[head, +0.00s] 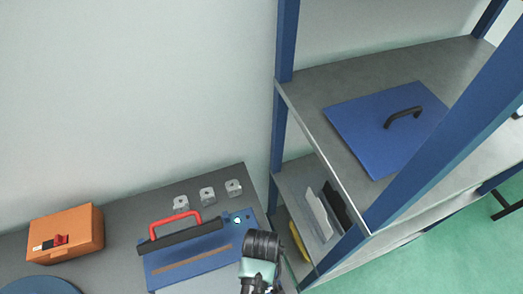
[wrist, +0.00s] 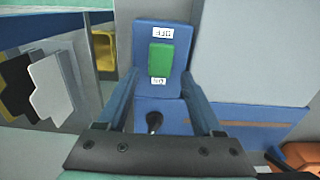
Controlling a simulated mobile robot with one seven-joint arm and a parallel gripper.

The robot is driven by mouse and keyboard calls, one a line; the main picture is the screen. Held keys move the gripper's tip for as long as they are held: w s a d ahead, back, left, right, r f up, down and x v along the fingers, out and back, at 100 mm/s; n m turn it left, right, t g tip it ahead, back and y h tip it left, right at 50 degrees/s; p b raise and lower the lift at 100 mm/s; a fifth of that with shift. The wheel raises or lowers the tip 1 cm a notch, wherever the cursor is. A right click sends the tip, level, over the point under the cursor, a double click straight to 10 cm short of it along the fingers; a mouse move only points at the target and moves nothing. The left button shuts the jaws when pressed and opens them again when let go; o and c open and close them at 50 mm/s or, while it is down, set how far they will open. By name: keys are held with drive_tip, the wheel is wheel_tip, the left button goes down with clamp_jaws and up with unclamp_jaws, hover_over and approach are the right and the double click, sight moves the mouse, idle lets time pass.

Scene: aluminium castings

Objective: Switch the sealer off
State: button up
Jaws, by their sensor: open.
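The sealer (head: 190,262) is a blue machine with a red handle (head: 175,222) on a dark bar, on the grey table in the head view. In the wrist view its blue body (wrist: 250,112) carries a brown strip. A green rocker switch (wrist: 161,60) sits on its blue end, between an OFF label at the top and an ON label below, both upside down. I cannot tell which side is pressed. A black knob (wrist: 154,121) stands below it. My gripper (wrist: 160,78) is open and empty, its fingers either side of the switch in the picture; contact cannot be told.
Three small grey castings (head: 207,194) lie behind the sealer. An orange box with a red switch (head: 65,235) stands at the left. A blue-posted shelf (head: 282,130) rises close on the right, holding a blue lid (head: 375,125), panels and a yellow bin (wrist: 105,50).

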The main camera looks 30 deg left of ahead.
drive_tip(key=shift+f, duration=0.4)
clamp_jaws()
drive_tip(key=shift+s+d+r+t+y+p, duration=0.15)
drive_tip(key=shift+s+d+t+y+p, duration=0.1)
drive_tip(key=shift+t+y+p, duration=0.2)
drive_tip(key=shift+d+t+y, duration=0.15)
drive_tip(key=shift+t+y, duration=0.2)
drive_tip(key=shift+y, duration=0.3)
drive_tip(key=shift+t+y, duration=0.4)
unclamp_jaws()
drive_tip(key=shift+r, duration=0.15)
